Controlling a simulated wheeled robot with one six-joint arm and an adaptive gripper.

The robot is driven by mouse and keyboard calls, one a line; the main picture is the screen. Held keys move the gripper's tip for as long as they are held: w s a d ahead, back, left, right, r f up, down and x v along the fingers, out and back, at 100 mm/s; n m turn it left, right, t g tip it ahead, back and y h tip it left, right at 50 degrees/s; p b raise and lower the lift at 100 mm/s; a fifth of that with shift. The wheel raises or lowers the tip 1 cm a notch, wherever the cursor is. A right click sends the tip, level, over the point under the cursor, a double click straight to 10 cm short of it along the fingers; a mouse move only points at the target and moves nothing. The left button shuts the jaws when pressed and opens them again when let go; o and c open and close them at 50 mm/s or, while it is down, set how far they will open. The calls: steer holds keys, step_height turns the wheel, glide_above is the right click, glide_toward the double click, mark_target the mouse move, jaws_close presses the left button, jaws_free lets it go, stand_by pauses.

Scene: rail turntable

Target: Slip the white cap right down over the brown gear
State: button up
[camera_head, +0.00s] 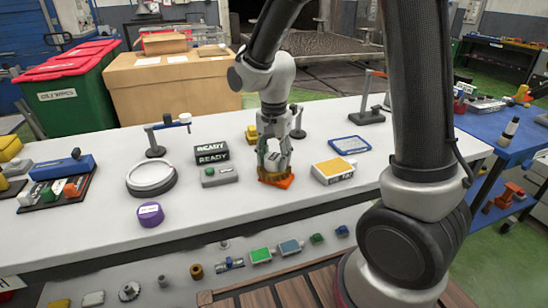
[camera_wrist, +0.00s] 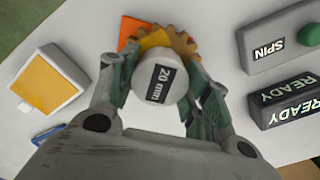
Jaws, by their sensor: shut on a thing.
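The white cap (camera_wrist: 158,85), labelled "20 mm", is between the two fingers of my gripper (camera_wrist: 160,88) in the wrist view, and the gripper is shut on it. The brown gear (camera_wrist: 184,46) shows behind the cap, its toothed rim sticking out at the top and right. The gear lies on an orange base (camera_wrist: 129,32). In the head view my gripper (camera_head: 273,160) points down right over the gear (camera_head: 275,175) and the orange base (camera_head: 286,183). The cap hides the gear's middle, and I cannot tell whether cap and gear touch.
The grey SPIN box with a green button (camera_wrist: 275,40) and the black READY sign (camera_wrist: 285,98) stand close on one side. A yellow-topped white box (camera_head: 333,171) stands on the other. A round white turntable (camera_head: 151,176) and purple disc (camera_head: 150,214) lie left on the table.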

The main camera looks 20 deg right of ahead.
mark_target(274, 156)
steer(key=o, duration=0.8)
steer(key=shift+o, duration=0.2)
step_height(274, 156, up, 12)
steer(key=s+d+r+n+t, duration=0.2)
steer(key=s+d+n, duration=0.2)
steer(key=s+d, duration=0.3)
steer(key=s+d+r+n+t, duration=0.2)
steer(key=s+d, duration=0.6)
steer(key=s, duration=0.4)
steer(key=r+n, duration=0.1)
steer(key=n, duration=0.1)
steer(key=shift+r+n, duration=0.25)
steer(key=shift+n, duration=0.15)
